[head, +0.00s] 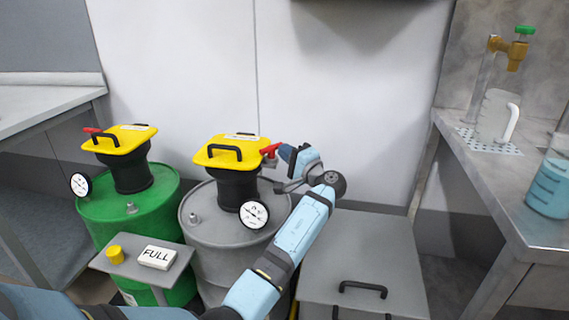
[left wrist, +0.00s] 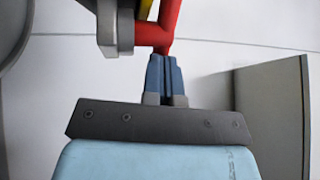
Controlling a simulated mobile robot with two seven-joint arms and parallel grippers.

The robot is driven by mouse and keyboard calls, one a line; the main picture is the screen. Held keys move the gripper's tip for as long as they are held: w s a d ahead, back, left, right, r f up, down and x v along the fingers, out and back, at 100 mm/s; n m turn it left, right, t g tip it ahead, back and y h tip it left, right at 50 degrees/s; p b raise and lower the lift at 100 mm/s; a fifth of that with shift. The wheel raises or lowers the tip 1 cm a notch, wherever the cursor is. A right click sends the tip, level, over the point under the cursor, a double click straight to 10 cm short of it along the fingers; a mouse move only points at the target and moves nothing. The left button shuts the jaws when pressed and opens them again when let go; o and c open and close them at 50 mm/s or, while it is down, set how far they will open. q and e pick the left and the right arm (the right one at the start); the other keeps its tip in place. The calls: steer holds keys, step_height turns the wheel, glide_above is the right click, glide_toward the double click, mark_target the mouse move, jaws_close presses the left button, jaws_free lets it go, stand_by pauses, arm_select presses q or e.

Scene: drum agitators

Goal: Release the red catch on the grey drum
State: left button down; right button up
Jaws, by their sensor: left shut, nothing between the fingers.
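The grey drum (head: 215,248) stands at the middle of the head view, with a black neck and a yellow lid (head: 232,151) that has a black handle. The red catch (head: 270,149) is at the lid's right side; it also shows in the left wrist view (left wrist: 158,35) as a red bent bar beside a grey bracket. My left gripper (head: 283,151) is shut and empty. Its blue fingertips (left wrist: 165,58) are right at the lower end of the red catch; I cannot tell whether they touch. My right gripper is not in view.
A green drum (head: 128,212) with a similar yellow lid and red catch stands to the left. A small stand with a FULL sign (head: 157,256) is in front. A grey box (head: 360,250) and a bench with a brass tap (head: 511,48) are at right.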

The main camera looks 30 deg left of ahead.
arm_select(q)
steer(key=shift+w+a+r+n+g, duration=0.1)
steer(key=shift+w+a+n+g, duration=0.5)
steer(key=shift+w+a+g, duration=0.3)
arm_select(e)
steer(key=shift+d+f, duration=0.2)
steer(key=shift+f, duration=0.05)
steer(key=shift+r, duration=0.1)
